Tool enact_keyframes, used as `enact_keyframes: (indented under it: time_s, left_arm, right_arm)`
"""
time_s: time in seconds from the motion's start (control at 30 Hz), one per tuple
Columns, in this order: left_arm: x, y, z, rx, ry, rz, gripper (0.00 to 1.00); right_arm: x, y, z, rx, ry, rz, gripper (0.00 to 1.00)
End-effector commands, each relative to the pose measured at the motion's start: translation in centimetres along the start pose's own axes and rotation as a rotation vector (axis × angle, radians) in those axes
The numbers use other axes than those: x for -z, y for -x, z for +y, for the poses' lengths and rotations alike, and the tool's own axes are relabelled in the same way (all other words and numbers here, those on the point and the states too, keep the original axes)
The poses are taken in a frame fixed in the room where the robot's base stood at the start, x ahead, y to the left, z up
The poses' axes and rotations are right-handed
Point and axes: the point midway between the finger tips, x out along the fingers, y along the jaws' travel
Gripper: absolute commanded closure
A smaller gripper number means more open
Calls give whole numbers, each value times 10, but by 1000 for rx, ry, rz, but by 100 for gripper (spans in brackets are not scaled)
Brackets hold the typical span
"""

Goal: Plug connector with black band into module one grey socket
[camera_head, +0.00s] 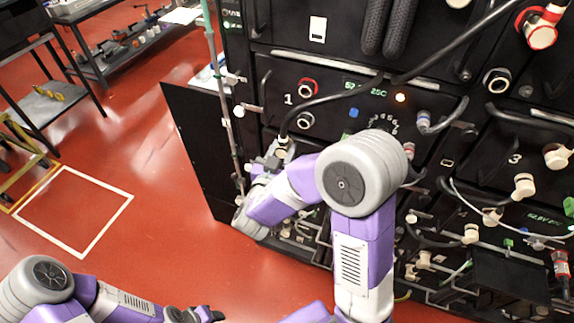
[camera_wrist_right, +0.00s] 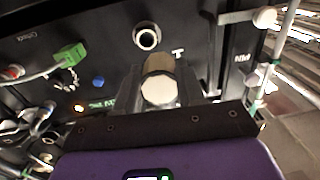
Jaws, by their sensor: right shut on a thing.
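My right gripper (camera_head: 273,157) is shut on a connector (camera_head: 283,142) just below and left of module one's grey socket (camera_head: 305,120). A black cable arches near the connector. In the right wrist view the connector (camera_wrist_right: 158,88), with a pale end and tan body, sits between the gripper's fingers (camera_wrist_right: 160,80). There the grey socket (camera_wrist_right: 147,37) is an empty ring beyond the connector, apart from it. I cannot make out a black band. Module one's red socket (camera_head: 307,87) is above the grey one. My left gripper (camera_head: 197,315) is at the bottom edge, its jaws unclear.
Module three (camera_head: 515,159) is at the right, with several pale connectors and hanging cables. A pale vertical pole (camera_head: 222,95) stands left of module one. A dark panel (camera_head: 195,150) is at the rack's left. The red floor (camera_head: 150,150) to the left is mostly clear.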

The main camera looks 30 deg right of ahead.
Motion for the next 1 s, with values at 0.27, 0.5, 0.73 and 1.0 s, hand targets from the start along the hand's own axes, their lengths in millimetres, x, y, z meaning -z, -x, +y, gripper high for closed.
enact_keyframes:
  time_s: [0.27,0.5,0.73,1.0]
  left_arm:
    - [1,-8,-3,0,-1,1,57]
    - [1,-6,-2,0,-1,1,57]
    - [0,-4,-1,0,-1,1,57]
    - [0,-2,0,0,-1,1,57]
  right_arm:
    - [-6,7,13,-77,-2,0,98]
    - [-5,7,12,-75,-2,-1,98]
    - [-5,-2,13,-77,-3,-4,98]
    - [-6,-28,15,-76,-3,-4,98]
